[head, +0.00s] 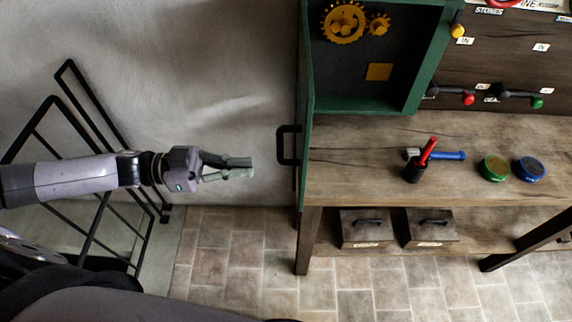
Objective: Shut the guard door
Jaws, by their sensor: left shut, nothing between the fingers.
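The guard door (306,130) is a green panel seen nearly edge-on at the left side of the green guard housing (427,75). It stands open, swung out toward me, and the yellow gears (344,22) inside the housing are exposed. A black handle (283,145) sticks out from the door's left face. My left gripper (250,167) is shut and empty, to the left of the handle and a little lower in the picture. A gap shows between its fingertips and the handle. My right gripper is not in view.
Two drawer boxes (362,228) sit below. A black railing (95,205) stands at the left.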

